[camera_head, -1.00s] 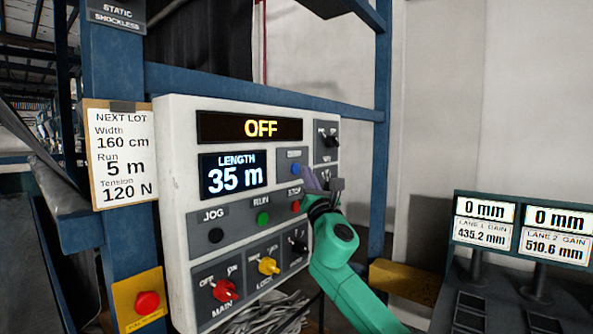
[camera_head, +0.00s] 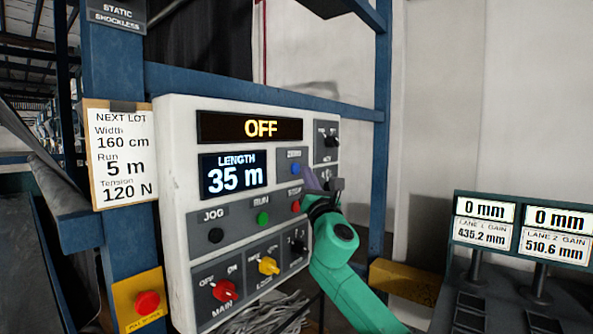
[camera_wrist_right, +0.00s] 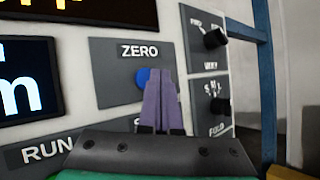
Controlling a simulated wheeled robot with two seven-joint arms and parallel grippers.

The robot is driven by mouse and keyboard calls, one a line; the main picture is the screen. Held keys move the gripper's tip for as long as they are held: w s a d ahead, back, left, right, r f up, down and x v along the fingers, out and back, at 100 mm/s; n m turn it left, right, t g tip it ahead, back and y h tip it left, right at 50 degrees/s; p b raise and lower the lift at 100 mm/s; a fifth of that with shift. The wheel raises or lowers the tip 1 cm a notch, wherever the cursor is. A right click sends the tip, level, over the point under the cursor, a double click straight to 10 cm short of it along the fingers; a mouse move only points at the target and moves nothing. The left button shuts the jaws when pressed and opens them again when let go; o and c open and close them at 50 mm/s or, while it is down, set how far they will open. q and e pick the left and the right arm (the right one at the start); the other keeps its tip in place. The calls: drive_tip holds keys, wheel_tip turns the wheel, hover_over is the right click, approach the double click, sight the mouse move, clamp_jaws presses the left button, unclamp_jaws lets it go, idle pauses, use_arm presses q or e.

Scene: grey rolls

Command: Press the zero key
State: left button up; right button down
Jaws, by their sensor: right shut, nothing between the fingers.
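The zero key is a round blue button (camera_head: 295,169) on a dark plate of the white control panel (camera_head: 178,150). In the right wrist view the blue key (camera_wrist_right: 142,77) sits under the ZERO label, partly hidden behind my fingers. My right gripper (camera_head: 305,170) is shut and empty, its purple fingertips just right of the key in the head view. In the right wrist view the fingertips (camera_wrist_right: 160,72) overlap the key's right side; I cannot tell whether they touch it. The length display (camera_head: 234,174) reads 35 m. My left gripper is not in view.
The green RUN button (camera_head: 263,218) and red STOP button (camera_head: 296,206) are below the zero key. Black rotary switches (camera_head: 327,140) are to its right. A status display (camera_head: 250,127) reads OFF. A blue frame post (camera_head: 380,130) stands behind the panel.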

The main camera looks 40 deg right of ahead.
drive_tip(key=shift+w, duration=0.1)
drive_tip(key=shift+w+a, duration=0.15)
drive_tip(key=shift+w, duration=0.2)
drive_tip(key=shift+w+a, duration=0.1)
drive_tip(key=shift+w, duration=0.3)
idle(0.6)
drive_tip(key=shift+s, duration=0.1)
drive_tip(key=shift+s+d, duration=0.25)
drive_tip(key=shift+s, duration=0.45)
drive_tip(key=s, duration=0.2)
drive_tip(key=s+d, duration=0.1)
drive_tip(key=s, duration=0.1)
drive_tip(key=shift+s+d+b, duration=0.2)
drive_tip(key=shift+s+b, duration=0.1)
drive_tip(key=shift+s, duration=0.05)
